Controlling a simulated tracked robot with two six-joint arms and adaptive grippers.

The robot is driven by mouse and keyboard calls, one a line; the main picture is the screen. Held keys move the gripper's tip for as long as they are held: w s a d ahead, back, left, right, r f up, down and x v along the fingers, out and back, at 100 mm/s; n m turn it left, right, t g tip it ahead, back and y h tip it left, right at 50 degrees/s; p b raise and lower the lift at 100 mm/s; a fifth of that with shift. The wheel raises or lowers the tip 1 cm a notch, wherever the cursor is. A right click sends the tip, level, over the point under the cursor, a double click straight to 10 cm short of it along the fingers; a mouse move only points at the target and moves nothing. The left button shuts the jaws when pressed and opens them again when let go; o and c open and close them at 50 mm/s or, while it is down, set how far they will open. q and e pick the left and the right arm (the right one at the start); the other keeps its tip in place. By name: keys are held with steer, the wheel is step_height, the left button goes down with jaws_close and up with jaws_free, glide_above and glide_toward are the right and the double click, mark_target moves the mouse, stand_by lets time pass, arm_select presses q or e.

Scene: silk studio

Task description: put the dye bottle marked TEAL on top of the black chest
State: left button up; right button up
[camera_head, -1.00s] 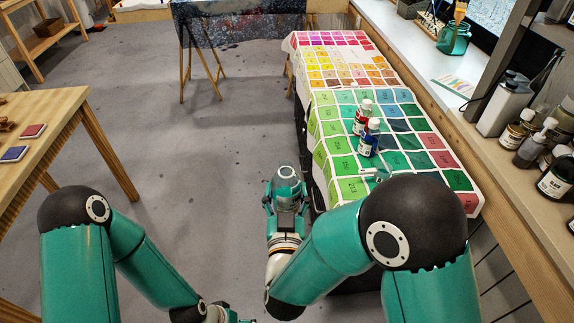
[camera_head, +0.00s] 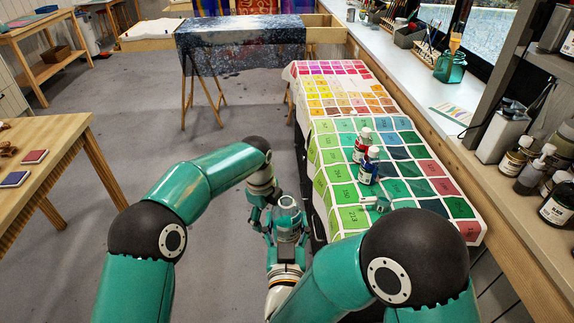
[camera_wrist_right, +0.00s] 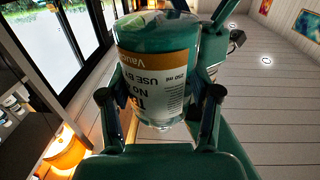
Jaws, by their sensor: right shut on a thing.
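A bottle (camera_wrist_right: 155,75) with teal contents and a white label with an orange-brown band fills the right wrist view. Its label print appears upside down there, and its colour name is only partly readable. My right gripper (camera_wrist_right: 160,110) is shut on it, one finger on each side. In the head view the bottle (camera_head: 288,224) is held beside the left edge of the draped table. My left gripper (camera_head: 262,217) is close to its left side; whether it touches or is open, I cannot tell. I cannot make out a black chest for certain.
A colour-chart cloth (camera_head: 345,165) covers the table at the right. A red-labelled bottle (camera_head: 362,146) and a blue-labelled bottle (camera_head: 368,168) stand on it. A wooden table (camera_head: 58,165) is at left. A speckled dark cloth (camera_head: 240,45) hangs ahead. The floor between is clear.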

arm_select(q)
steer(key=s+d+r+m, duration=0.25)
steer(key=r+m, duration=0.35)
steer(key=r, duration=0.8)
steer(key=m+g, duration=0.1)
steer(key=m, duration=0.4)
glide_toward(286, 210)
steer(key=w, duration=0.2)
arm_select(e)
steer(key=shift+r, duration=0.1)
arm_select(q)
steer(key=shift+y, duration=0.4)
steer(key=shift+s+d+f, duration=0.1)
steer(key=shift+d+f, duration=0.05)
steer(key=shift+f, duration=2.8)
steer(key=shift+d+f, duration=0.2)
steer(key=shift+f, duration=2.8)
steer(key=shift+c, duration=0.2)
steer(key=c, duration=1.3)
steer(key=shift+c, duration=0.8)
arm_select(e)
steer(key=o, duration=1.6)
steer(key=shift+d, duration=0.1)
